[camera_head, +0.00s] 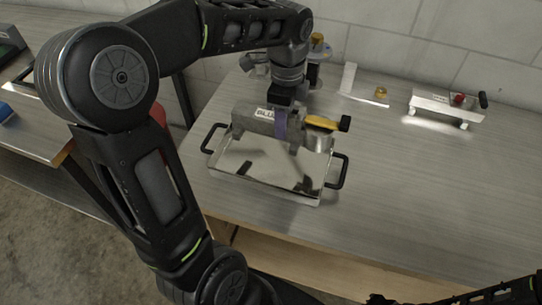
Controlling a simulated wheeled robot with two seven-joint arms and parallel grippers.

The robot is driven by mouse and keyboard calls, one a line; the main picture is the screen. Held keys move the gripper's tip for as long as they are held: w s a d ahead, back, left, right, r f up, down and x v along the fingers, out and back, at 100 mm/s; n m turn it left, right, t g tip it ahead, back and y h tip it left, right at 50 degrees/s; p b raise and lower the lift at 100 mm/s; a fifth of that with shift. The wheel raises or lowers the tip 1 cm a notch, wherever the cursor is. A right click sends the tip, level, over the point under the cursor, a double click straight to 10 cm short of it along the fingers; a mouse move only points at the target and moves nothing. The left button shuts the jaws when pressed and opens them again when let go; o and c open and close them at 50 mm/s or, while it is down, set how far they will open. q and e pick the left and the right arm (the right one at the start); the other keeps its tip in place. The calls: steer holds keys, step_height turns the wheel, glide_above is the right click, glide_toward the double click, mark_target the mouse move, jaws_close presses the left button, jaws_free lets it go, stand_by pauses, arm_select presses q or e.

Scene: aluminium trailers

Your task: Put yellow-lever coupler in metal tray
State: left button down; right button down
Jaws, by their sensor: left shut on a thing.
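The yellow-lever coupler (262,123) is a grey metal piece with a yellow lever (320,122) ending in a black knob. My left gripper (283,122) is shut on it from above, near its middle. The coupler lies level over the back part of the metal tray (262,188). I cannot tell whether it touches the tray. The tray is shiny and rectangular, with black handles at its left and right ends. Of my right arm, only a dark part shows at the bottom right edge; its gripper cannot be made out.
A small aluminium trailer piece (446,107) with a red part stands at the back right of the table (420,180). A white bracket with a brass piece (381,92) is behind the tray. A yellow-topped item (317,42) stands near the wall.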

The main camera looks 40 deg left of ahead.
arm_select(q)
glide_above(282, 164)
step_height(282, 164, down, 6)
steer(key=shift+p, duration=0.35)
steer(key=shift+f, duration=0.1)
steer(key=shift+f, duration=1.9)
steer(key=shift+f, duration=0.1)
steer(key=c, duration=0.8)
jaws_free()
steer(key=shift+c, duration=0.2)
